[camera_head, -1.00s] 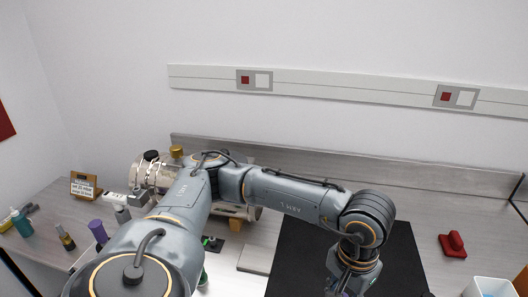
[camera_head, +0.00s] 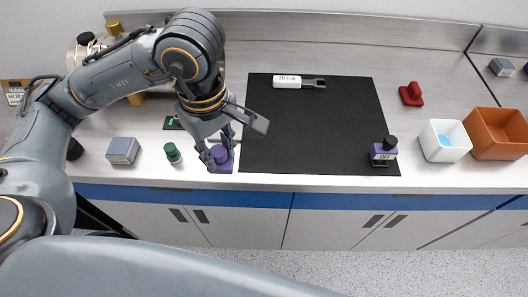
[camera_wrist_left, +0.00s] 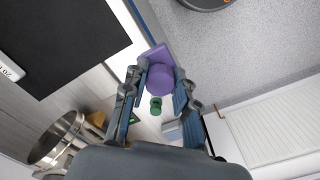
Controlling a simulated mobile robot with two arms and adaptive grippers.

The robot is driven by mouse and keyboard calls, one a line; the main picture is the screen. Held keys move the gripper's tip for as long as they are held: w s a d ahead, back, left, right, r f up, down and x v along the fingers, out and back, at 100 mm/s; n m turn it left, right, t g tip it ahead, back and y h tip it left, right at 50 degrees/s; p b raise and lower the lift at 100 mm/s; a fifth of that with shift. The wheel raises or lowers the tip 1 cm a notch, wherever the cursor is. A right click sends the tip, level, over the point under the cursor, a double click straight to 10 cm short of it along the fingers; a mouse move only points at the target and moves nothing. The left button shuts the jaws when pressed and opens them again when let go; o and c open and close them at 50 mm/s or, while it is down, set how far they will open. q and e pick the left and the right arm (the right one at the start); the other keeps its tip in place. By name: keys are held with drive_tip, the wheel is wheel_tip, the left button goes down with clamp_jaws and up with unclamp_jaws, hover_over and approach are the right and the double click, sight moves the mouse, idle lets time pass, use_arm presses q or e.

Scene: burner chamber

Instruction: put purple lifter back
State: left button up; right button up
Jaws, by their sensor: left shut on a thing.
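The purple lifter (camera_head: 220,153), a short purple cylinder, is between the fingers of my left gripper (camera_head: 219,158), which is shut on it. In the left wrist view the lifter (camera_wrist_left: 160,80) shows its round top between the two fingers. A flat purple square (camera_head: 225,166) lies under or just beyond it near the counter's front edge, left of the black mat; it also shows in the left wrist view (camera_wrist_left: 157,53). I cannot tell whether the lifter touches the square. My right gripper is not in view.
A green lifter (camera_head: 172,153) and a grey box (camera_head: 123,151) stand to the left. The black mat (camera_head: 310,125) bears a labelled tool (camera_head: 298,81) and a black-knobbed purple item (camera_head: 384,152). A red object (camera_head: 411,94), white bin (camera_head: 444,141) and orange bin (camera_head: 497,134) are right.

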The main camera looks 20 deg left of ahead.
use_arm(q)
drive_tip(key=w+d+f+p, duration=0.1)
drive_tip(key=w+f, duration=0.1)
drive_tip(key=w, duration=0.2)
drive_tip(key=w+d+f+p, duration=0.2)
drive_tip(key=w+f, duration=0.1)
drive_tip(key=w+d+f+p, duration=0.1)
drive_tip(key=w+f, duration=0.2)
drive_tip(key=w, duration=0.1)
drive_tip(key=shift+w+d+f+p, duration=0.2)
drive_tip(key=shift+w+p, duration=0.1)
drive_tip(key=shift+p, duration=0.05)
drive_tip(key=shift+w+d+f, duration=0.1)
drive_tip(key=shift+w+f, duration=0.1)
drive_tip(key=shift+f, duration=0.05)
drive_tip(key=f+p, duration=0.2)
drive_tip(key=f, duration=0.1)
drive_tip(key=shift+w+d, duration=0.1)
drive_tip(key=shift+w, duration=0.1)
drive_tip(key=shift+f, duration=0.4)
